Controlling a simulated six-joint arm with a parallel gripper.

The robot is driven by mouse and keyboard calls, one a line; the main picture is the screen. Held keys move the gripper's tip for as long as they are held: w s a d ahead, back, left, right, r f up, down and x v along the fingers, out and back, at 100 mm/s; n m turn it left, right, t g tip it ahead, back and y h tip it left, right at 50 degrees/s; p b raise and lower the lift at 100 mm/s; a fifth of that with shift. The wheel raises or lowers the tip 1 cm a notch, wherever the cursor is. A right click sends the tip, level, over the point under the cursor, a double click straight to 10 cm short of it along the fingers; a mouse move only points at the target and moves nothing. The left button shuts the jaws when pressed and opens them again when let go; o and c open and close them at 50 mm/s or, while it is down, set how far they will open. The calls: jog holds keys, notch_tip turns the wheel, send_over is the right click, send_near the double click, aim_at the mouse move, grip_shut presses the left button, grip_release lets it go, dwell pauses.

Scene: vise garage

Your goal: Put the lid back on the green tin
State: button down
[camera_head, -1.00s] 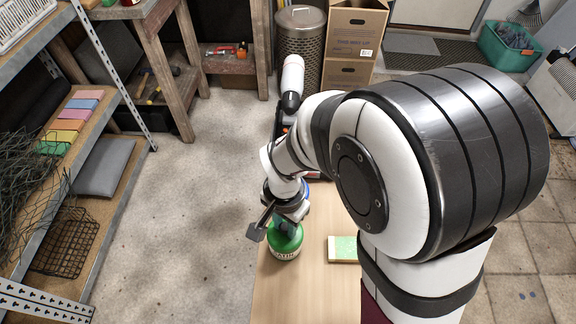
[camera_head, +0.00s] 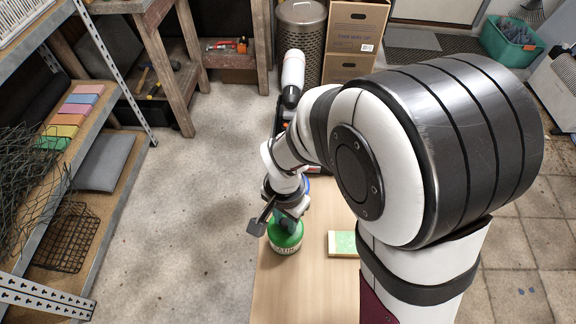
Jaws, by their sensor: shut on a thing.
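The green tin (camera_head: 286,246) stands upright on the light wooden bench top, near its left edge. It has a green upper part and a pale label band with dark lettering. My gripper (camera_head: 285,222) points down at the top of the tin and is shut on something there. I take it to be the lid, but the gripper covers it and I cannot make out its outline. I cannot tell whether the lid is seated on the tin or just above it.
A green-topped block with a pale side (camera_head: 343,244) lies right of the tin. The wooden bench top (camera_head: 300,297) is clear in front. A dark tray or case with a blue item is partly hidden behind my arm. Shelving (camera_head: 108,185) stands left, across open floor.

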dwell(0.4)
jog(key=c, duration=0.6)
grip_release()
jog(key=shift+o, duration=0.3)
jog(key=o, duration=0.4)
jog(key=shift+o, duration=0.2)
jog(key=shift+r, duration=3.5)
